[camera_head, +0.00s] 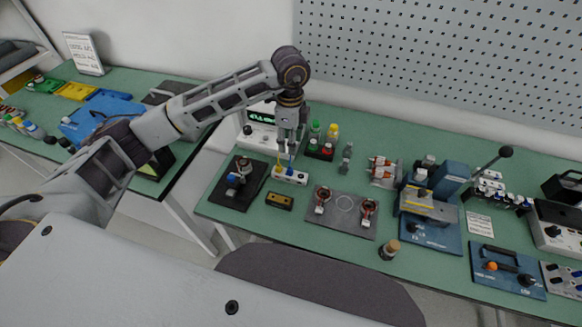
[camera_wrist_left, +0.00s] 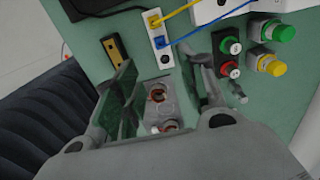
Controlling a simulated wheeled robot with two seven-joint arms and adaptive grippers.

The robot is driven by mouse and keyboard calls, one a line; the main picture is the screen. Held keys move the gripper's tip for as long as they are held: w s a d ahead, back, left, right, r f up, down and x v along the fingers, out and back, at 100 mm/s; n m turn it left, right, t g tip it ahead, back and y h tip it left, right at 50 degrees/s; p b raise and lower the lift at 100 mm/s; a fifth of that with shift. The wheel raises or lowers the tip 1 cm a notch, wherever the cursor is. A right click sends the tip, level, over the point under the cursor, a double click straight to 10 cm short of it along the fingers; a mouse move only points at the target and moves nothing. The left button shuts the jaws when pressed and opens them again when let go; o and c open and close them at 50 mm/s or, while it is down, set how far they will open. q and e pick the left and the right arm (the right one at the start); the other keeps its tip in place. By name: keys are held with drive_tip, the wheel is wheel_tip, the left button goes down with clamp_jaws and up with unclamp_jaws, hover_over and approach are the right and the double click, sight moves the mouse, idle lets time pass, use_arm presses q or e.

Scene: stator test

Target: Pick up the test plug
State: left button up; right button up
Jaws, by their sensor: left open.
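A white socket strip (camera_head: 290,175) lies on the green bench, with a yellow plug and cable and a blue plug and cable at its top. In the left wrist view the yellow plug (camera_wrist_left: 155,21) and the blue plug (camera_wrist_left: 161,43) stand in the strip (camera_wrist_left: 168,61). I cannot tell which one is the test plug. My left gripper (camera_head: 289,140) points down above and behind the strip. In the left wrist view its two fingers (camera_wrist_left: 165,85) are apart with nothing between them. My right gripper is in neither view.
A white instrument (camera_head: 262,137) stands behind the gripper. A red-and-green button box (camera_head: 319,150) is to the right. A dark plate (camera_head: 226,190) with a stator lies left, a yellow gauge (camera_head: 279,201) in front, and a grey mat (camera_head: 343,225) with copper stators front right.

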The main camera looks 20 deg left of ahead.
use_arm(q)
hover_over(290, 168)
drive_tip(key=shift+f+p, duration=0.45)
drive_tip(key=shift+f, duration=3.85)
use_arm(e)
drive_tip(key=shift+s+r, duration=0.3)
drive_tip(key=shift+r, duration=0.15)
use_arm(q)
drive_tip(key=shift+f+p, duration=0.6)
drive_tip(key=shift+f, duration=2)
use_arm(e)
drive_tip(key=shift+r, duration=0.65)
use_arm(q)
clamp_jaws()
